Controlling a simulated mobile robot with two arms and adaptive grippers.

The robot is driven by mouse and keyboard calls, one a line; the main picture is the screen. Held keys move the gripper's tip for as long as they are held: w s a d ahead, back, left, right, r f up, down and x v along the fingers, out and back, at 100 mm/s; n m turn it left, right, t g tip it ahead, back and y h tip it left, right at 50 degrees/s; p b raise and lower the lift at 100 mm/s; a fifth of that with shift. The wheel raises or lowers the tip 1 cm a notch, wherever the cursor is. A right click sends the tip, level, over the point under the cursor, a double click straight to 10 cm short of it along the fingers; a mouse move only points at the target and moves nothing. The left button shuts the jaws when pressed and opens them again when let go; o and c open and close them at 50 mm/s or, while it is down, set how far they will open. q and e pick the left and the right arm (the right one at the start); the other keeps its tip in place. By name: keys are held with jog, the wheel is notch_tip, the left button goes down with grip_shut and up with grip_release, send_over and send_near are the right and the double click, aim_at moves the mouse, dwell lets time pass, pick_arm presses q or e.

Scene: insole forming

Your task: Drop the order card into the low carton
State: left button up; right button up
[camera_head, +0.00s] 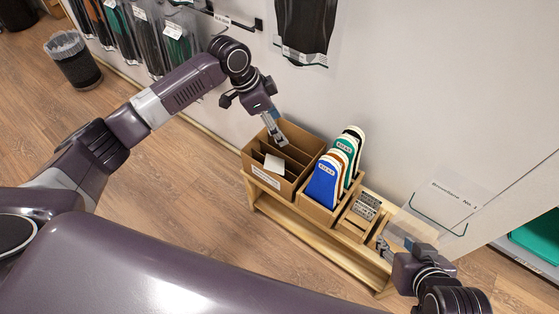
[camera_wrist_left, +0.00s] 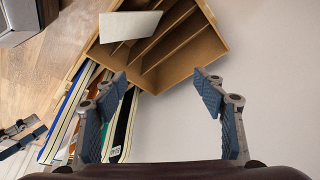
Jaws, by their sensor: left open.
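The order card (camera_head: 274,164) is a small white card in the brown divided carton (camera_head: 287,190), at the label side. It also shows pale and tilted at the top of the left wrist view (camera_wrist_left: 130,26), over the carton's compartments (camera_wrist_left: 190,62). I cannot tell how deep it sits. My left gripper (camera_head: 276,134) is above the carton's wall-side end, apart from the card. Its two fingers (camera_wrist_left: 166,98) are spread, with nothing between them. My right gripper (camera_head: 385,248) is at the lower right, near the bench's right end; its opening is unclear.
Beside the carton stands a box of upright blue, green and brown insoles (camera_head: 325,187). A smaller box with a grey patterned piece (camera_head: 366,206) follows. All stand on a low wooden bench (camera_head: 300,232) along the wall. Packaged goods (camera_head: 303,28) hang above. The floor in front is clear.

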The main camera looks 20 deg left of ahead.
pick_arm(q)
jog(key=v, duration=1.2)
jog(key=shift+f, duration=0.1)
